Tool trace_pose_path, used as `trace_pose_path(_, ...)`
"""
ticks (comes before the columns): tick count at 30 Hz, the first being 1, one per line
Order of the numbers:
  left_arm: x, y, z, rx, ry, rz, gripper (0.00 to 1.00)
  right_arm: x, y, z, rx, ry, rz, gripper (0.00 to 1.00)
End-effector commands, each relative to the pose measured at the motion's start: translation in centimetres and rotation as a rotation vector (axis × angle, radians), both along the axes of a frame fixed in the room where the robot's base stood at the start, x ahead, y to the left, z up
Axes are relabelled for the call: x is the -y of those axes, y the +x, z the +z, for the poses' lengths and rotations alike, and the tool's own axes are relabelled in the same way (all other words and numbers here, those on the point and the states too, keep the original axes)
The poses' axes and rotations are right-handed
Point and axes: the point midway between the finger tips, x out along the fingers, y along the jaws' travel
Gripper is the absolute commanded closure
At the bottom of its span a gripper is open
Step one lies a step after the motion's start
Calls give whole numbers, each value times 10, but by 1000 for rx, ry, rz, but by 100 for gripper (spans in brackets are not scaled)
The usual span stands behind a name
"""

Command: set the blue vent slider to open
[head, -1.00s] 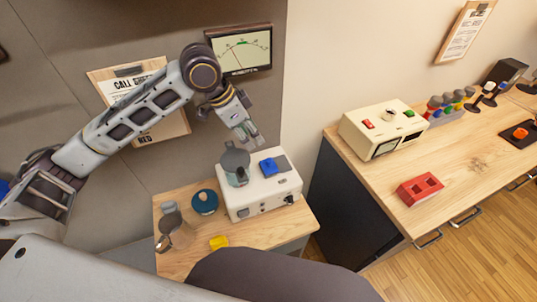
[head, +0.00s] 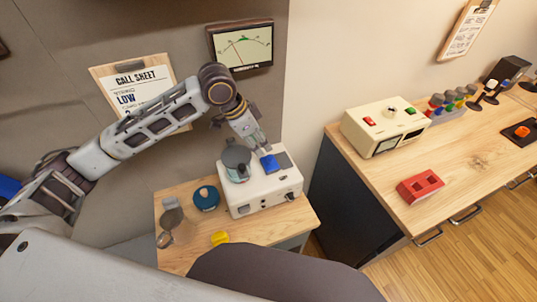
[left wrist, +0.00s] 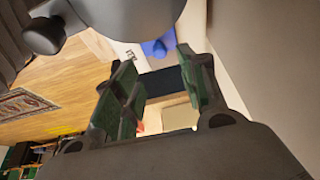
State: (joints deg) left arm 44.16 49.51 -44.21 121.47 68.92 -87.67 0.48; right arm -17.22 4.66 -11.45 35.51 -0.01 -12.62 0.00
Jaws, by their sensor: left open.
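The blue vent slider (head: 268,164) sits on top of the white box (head: 262,190), at the left end of a dark grey plate (head: 284,161). The blue slider also shows in the left wrist view (left wrist: 157,47), beyond the fingers. My left gripper (head: 260,150) is open and empty, pointing down just above and behind the slider. In the left wrist view its two green-padded fingers (left wrist: 160,90) are apart, with a dark surface between them. Contact with the slider cannot be told. My right gripper is not in view.
A meter (head: 242,46) hangs on the wall behind.

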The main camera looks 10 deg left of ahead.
Motion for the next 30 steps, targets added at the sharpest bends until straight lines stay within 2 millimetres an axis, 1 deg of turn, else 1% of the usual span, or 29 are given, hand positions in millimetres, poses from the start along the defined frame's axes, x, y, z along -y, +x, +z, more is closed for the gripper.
trace_pose_path(1,2,2,-7,-1,-1,1,58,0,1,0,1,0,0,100)
trace_pose_path(6,10,6,-28,-2,0,-1,58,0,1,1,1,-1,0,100)
trace_pose_path(15,21,14,-61,-1,-1,0,58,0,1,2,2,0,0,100)
trace_pose_path(21,25,17,-74,1,1,0,58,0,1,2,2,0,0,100)
trace_pose_path(30,26,18,-78,1,1,0,58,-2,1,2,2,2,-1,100)
